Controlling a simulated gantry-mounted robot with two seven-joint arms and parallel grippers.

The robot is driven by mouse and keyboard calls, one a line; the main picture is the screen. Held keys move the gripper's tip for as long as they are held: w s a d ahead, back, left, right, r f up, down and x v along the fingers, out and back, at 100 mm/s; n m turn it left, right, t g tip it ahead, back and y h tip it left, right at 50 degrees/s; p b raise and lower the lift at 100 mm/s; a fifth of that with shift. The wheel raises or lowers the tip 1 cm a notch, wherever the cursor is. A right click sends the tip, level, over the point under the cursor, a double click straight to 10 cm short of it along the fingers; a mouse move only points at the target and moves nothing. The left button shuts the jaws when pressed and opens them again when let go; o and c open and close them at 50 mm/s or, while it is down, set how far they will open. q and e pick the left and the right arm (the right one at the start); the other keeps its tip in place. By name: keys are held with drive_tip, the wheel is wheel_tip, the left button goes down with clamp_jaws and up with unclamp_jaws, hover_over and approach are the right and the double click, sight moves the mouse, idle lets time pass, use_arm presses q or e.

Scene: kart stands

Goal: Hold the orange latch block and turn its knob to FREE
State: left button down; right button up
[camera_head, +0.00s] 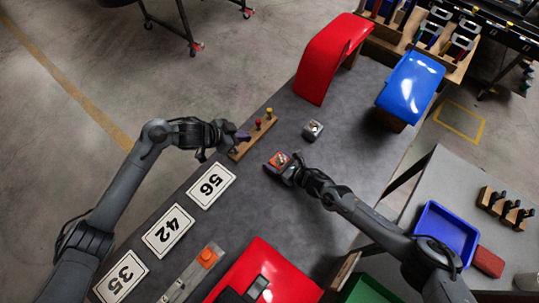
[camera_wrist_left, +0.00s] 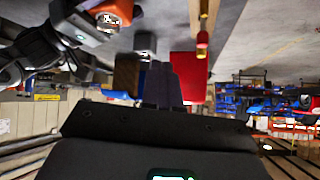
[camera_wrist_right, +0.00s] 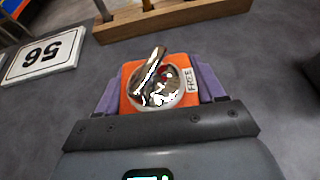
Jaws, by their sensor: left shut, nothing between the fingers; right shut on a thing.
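The orange latch block (camera_head: 275,161) is held above the grey table by my right gripper (camera_head: 285,168). In the right wrist view the block (camera_wrist_right: 182,62) sits between purple fingers, with a shiny metal knob (camera_wrist_right: 157,88) on its face. The knob's bar points up and slightly right. A white FREE label (camera_wrist_right: 191,80) is right of the knob. My left gripper (camera_head: 242,135) is shut and empty, left of the block and near the wooden peg rack. Its purple fingers (camera_wrist_left: 161,84) show together in the left wrist view, with the block (camera_wrist_left: 118,10) at upper left.
A wooden rack (camera_head: 251,137) with coloured pegs is close to my left gripper. A small grey block (camera_head: 313,130) stands right of it. Number cards (camera_head: 211,186) lie along the table's left edge. Red (camera_head: 322,70) and blue (camera_head: 411,85) panels stand farther back.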

use_arm(q)
drive_tip(key=s+a+f+m+g+h, duration=0.1)
drive_tip(key=s+a+m+g, duration=0.1)
drive_tip(key=s, duration=0.3)
approach(278, 158)
drive_tip(key=f, duration=0.3)
drive_tip(key=shift+w+a+f+g, duration=0.1)
drive_tip(key=shift+w+a+g, duration=0.1)
drive_tip(key=shift+g, duration=0.1)
drive_tip(key=d, duration=0.2)
drive_tip(key=w+d, duration=0.1)
drive_tip(key=shift+f, duration=0.35)
drive_tip(key=shift+w+d, duration=0.25)
drive_tip(key=shift+d, duration=0.4)
